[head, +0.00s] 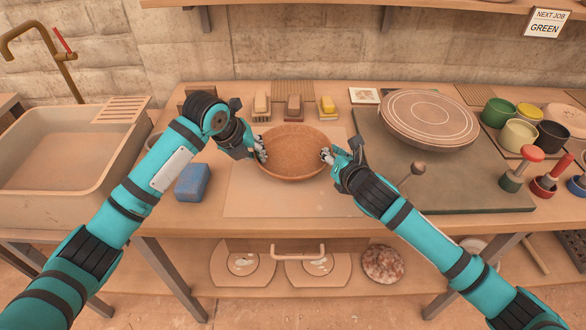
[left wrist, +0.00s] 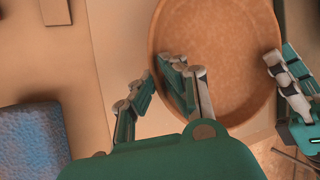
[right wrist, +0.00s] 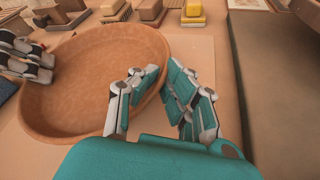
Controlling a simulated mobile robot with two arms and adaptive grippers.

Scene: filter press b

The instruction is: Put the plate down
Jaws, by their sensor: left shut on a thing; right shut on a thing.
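The plate (head: 293,155) is a round, shallow brown dish with a raised rim, between my two grippers over the pale board (head: 240,192) in the middle of the bench. My left gripper (head: 260,150) is shut on its left rim, and the plate also shows in the left wrist view (left wrist: 225,45). My right gripper (head: 329,156) is shut on its right rim, seen close in the right wrist view (right wrist: 90,80). The plate looks about level. I cannot tell whether its underside touches the board.
A blue sponge (head: 192,182) lies left of the board. Several brush-like blocks (head: 294,107) stand behind the plate. A dark slab (head: 440,180) with a large round disc (head: 430,118) is to the right, beside pots (head: 518,135) and stampers. A sink (head: 70,150) is at the left.

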